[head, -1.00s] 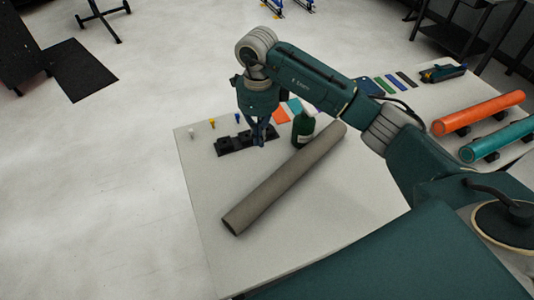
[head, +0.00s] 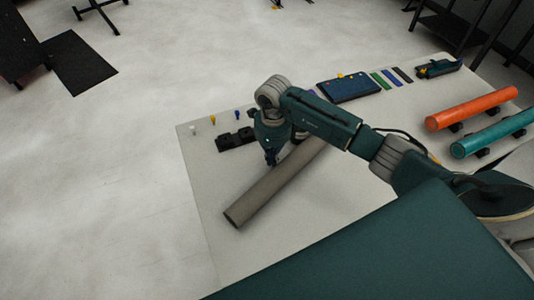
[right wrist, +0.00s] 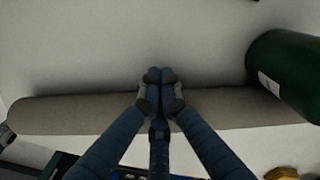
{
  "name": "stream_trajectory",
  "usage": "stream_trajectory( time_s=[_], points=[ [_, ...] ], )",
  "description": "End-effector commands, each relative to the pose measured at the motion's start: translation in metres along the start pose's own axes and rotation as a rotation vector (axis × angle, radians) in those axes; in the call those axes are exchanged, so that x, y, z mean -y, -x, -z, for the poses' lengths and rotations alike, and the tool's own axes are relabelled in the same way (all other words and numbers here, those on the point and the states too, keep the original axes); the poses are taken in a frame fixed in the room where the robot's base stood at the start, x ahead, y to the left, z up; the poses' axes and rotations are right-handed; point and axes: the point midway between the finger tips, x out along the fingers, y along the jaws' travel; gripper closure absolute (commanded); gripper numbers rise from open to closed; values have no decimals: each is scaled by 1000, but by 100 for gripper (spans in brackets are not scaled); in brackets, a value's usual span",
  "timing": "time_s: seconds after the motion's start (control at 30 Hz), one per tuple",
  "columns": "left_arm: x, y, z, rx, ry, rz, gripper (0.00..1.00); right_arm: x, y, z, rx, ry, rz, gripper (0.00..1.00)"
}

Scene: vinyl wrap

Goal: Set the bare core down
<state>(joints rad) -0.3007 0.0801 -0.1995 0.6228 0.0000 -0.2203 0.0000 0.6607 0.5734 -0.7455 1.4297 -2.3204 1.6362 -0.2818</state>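The bare core (head: 262,193) is a long grey-brown tube lying at a slant on the white table (head: 310,215). It crosses the right wrist view from side to side (right wrist: 75,113). My right gripper (head: 271,162) is low over the core, near its middle. In the right wrist view its fingertips (right wrist: 160,75) are together, in front of the core, with nothing visible between them. I cannot tell whether they touch the core. My right arm hides the core's far end in the head view. My left gripper is out of view.
A dark green bottle (right wrist: 288,70) stands close to the core's right end in the right wrist view. A black holder (head: 232,140) is behind the core. Orange (head: 470,107) and teal (head: 492,133) rolls rest on supports at right. The table's near-left area is clear.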

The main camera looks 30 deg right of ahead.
Motion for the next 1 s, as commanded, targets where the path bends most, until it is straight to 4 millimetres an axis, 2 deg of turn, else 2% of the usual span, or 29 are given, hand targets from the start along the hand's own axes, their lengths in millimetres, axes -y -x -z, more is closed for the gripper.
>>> stream_trajectory(
  time_s=[0.23,0.33,0.47,0.6,0.73,0.87,1.0],
  points=[
    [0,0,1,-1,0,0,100,0,0,0,0,0,0,100],
    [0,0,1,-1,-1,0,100,1,0,6,-1,-1,1,100],
    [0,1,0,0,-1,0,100,2,0,33,-6,-1,3,100],
    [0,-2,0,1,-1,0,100,2,-2,74,-7,-2,4,100],
    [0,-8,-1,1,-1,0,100,1,-3,106,-6,-1,1,100],
    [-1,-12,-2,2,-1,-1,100,1,-2,125,-3,-1,1,100],
    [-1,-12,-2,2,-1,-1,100,0,-1,131,0,0,-1,100]
  ],
)
